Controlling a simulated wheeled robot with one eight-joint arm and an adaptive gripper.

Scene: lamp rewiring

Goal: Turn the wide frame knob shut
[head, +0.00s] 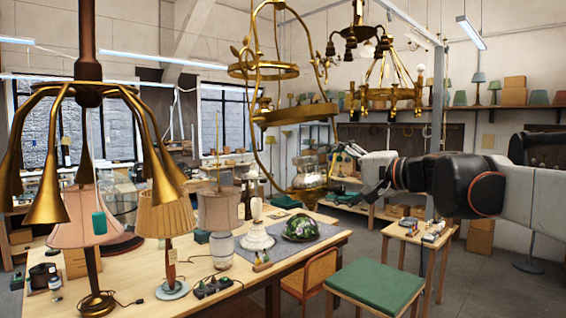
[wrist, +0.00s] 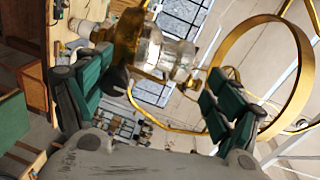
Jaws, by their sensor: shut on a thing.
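A hanging brass lamp frame (head: 295,114) with wide rings hangs in the middle of the head view. A glass-and-brass lamp body (head: 308,187) sits at its bottom. My gripper (head: 366,192) reaches in from the right, just beside this body. In the wrist view, the green-padded fingers of my gripper (wrist: 155,100) stand well apart, on either side of the glass body (wrist: 163,52) and its brass collar (wrist: 128,36). My gripper is shut on the knob at the lamp body. The knob itself is hard to pick out, and its turn angle cannot be told.
A brass chandelier (head: 388,95) hangs behind and to the right. A gold-armed lamp (head: 90,90) hangs at the left. The workbench (head: 135,270) below carries shaded lamps and a green glass shade (head: 300,228). A green-topped stool (head: 376,284) stands in front.

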